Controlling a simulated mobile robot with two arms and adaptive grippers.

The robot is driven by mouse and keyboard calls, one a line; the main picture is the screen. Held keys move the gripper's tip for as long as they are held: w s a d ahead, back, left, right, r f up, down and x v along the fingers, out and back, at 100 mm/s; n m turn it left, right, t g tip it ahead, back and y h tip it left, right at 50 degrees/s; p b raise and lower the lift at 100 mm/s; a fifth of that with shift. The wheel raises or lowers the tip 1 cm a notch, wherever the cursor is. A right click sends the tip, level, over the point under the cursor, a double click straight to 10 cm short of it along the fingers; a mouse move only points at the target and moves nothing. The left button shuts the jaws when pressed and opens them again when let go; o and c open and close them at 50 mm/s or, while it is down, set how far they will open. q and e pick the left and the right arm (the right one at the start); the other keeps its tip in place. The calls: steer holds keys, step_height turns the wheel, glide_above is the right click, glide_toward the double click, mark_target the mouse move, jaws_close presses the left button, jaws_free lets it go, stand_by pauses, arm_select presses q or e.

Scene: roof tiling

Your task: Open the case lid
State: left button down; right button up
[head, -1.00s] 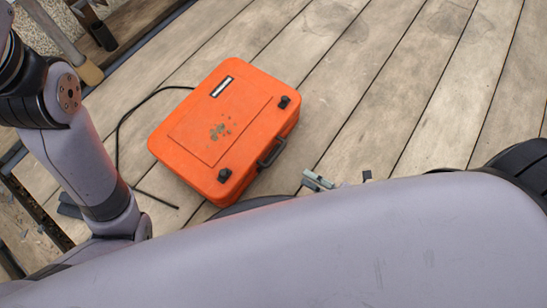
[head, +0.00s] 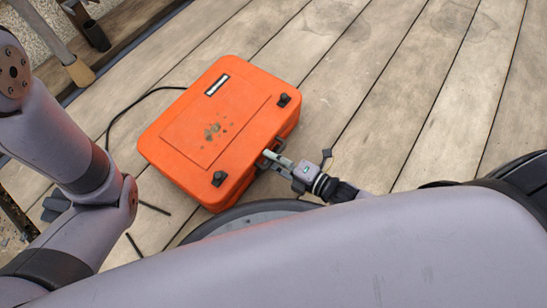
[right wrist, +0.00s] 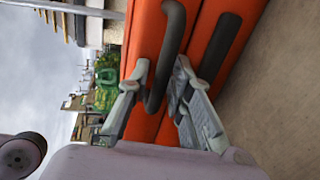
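The orange case (head: 188,140) lies flat on the planks with its lid (head: 240,110) shut. Two black latches, one at the right corner (head: 283,100) and one at the near corner (head: 219,178), sit along the lid's front edge. My right gripper (head: 271,156) is at the front side of the case, by the handle. In the right wrist view, its fingers (right wrist: 163,66) are apart, with the dark handle (right wrist: 170,45) passing between them; I cannot tell whether they touch it. My left arm shows at the left, but its gripper is not clearly seen.
A black cable (head: 115,115) curves on the planks behind and left of the case. Wooden-handled tools (head: 78,70) stand at the upper left. The plank deck (head: 400,90) to the right of the case is clear.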

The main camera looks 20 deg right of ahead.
steer(key=shift+c, duration=0.2)
jaws_close()
stand_by(0.4)
